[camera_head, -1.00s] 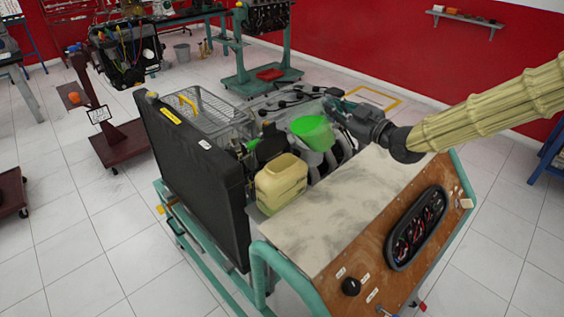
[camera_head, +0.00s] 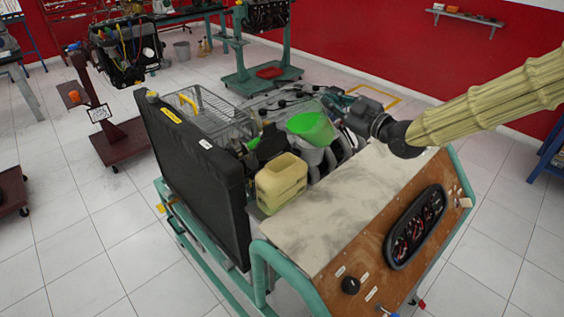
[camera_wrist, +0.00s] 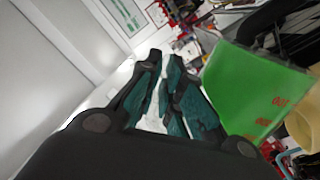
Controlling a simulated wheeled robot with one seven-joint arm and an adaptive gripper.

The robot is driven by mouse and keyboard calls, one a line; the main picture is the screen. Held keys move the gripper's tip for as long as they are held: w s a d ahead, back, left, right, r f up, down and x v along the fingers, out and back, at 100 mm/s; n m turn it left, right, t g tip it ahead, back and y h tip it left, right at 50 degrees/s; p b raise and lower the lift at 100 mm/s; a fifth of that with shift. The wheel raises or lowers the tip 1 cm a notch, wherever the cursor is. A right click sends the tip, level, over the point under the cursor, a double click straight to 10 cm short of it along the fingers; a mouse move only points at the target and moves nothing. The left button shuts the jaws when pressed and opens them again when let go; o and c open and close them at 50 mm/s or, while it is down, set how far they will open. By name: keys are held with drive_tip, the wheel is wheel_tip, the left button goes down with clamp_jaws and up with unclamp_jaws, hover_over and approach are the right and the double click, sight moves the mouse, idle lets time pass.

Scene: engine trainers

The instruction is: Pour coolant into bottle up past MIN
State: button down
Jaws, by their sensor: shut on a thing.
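The bottle (camera_head: 281,178) is a pale yellow, translucent tank on the engine trainer beside the black radiator. No MIN mark or clear liquid level can be made out on it. A clear jug of bright green coolant (camera_head: 312,127) is held tilted above and just right of the bottle, apart from it. The jug also shows in the wrist view (camera_wrist: 250,90), with red graduation marks. My gripper (camera_head: 338,103) is at the jug's right side, shut on it. Its fingers show in the wrist view (camera_wrist: 165,95), but the grip point is unclear. No stream is visible.
A pale panel top (camera_head: 335,205) and wooden instrument panel (camera_head: 395,245) lie in front right. Engine hoses crowd the space beneath the jug.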

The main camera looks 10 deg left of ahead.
sight(327, 96)
drive_tip(key=shift+s+a+r+n, duration=0.15)
drive_tip(key=shift+s+r+n, duration=0.1)
drive_tip(key=shift+r+n, duration=0.4)
drive_tip(key=shift+s+a+r+n, duration=0.2)
drive_tip(key=shift+s+n, duration=0.05)
drive_tip(key=shift+n, duration=0.1)
idle(0.4)
drive_tip(key=shift+s+a+r, duration=0.1)
drive_tip(key=shift+s+a, duration=0.1)
drive_tip(key=shift+s, duration=0.15)
idle(0.3)
drive_tip(key=shift+a+n, duration=0.2)
drive_tip(key=shift+n, duration=0.1)
drive_tip(key=shift+r, duration=0.1)
drive_tip(key=shift+s+r+n+p, duration=0.25)
drive_tip(key=shift+r+n+p, duration=0.1)
drive_tip(key=shift+r, duration=0.2)
drive_tip(key=shift+s+r+n+p, duration=0.25)
drive_tip(key=shift+r+p, duration=0.1)
drive_tip(key=shift+r, duration=0.15)
drive_tip(key=shift+a+r, duration=0.1)
drive_tip(key=shift+a+r, duration=0.15)
drive_tip(key=shift+r, duration=0.15)
drive_tip(key=shift+a+r+n+p, duration=0.1)
drive_tip(key=shift+r+n+p, duration=0.2)
drive_tip(key=shift+n, duration=0.1)
